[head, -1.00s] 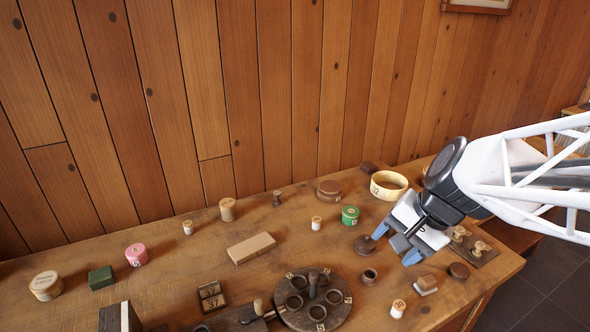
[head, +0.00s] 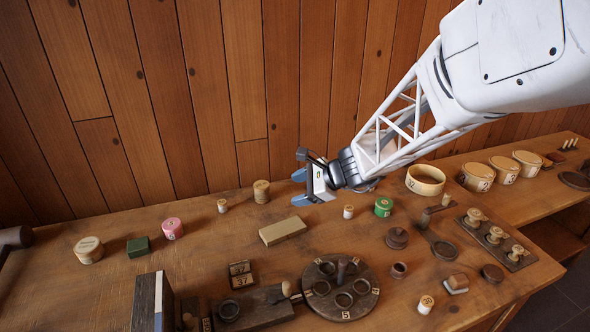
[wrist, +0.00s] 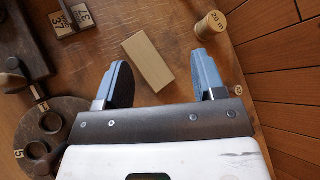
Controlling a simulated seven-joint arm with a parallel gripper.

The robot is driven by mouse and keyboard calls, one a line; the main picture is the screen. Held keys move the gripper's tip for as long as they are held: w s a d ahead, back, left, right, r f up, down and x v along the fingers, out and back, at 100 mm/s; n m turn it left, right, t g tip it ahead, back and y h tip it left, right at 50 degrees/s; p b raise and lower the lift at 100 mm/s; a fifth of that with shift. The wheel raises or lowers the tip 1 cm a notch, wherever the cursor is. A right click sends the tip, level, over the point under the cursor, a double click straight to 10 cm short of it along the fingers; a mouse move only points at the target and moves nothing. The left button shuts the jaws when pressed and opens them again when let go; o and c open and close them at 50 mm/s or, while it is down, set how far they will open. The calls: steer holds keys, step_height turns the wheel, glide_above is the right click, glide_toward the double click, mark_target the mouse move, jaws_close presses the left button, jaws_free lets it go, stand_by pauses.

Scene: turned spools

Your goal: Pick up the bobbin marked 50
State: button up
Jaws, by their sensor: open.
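No marking that I can read for certain as 50 shows. Small pale bobbins stand on the table in the head view: one at the left (head: 222,206), one in the middle (head: 348,212) and one with a dark mark at the front right (head: 426,304). A pink spool (head: 172,228) and a green spool (head: 383,207) have marks too small to read. A tan spool (head: 261,191) reads "20 m" in the wrist view (wrist: 210,25).
A beige block (head: 283,231) lies just left of my gripper. A round dark holder with rings (head: 341,286) and a number stand (head: 240,274) are in front. A yellow ring box (head: 425,179) stands to the right. The plank wall rises close behind.

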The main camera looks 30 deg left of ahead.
steer(key=w+a+f+m+y, duration=0.1)
steer(key=a+f+m, duration=0.35)
steer(key=a, duration=0.75)
steer(key=m+y, duration=0.2)
glide_toward(225, 203)
steer(key=x, duration=0.3)
steer(key=shift+s+a, duration=0.15)
steer(key=shift+a, duration=0.25)
steer(key=shift+h, duration=0.3)
steer(key=shift+x, duration=1.25)
steer(key=shift+a, duration=0.15)
steer(key=shift+w+x, duration=0.1)
steer(key=shift+x, duration=1.15)
steer(key=shift+w+x, duration=0.15)
steer(key=shift+x, duration=1.05)
steer(key=shift+c, duration=0.3)
steer(key=c, duration=0.9)
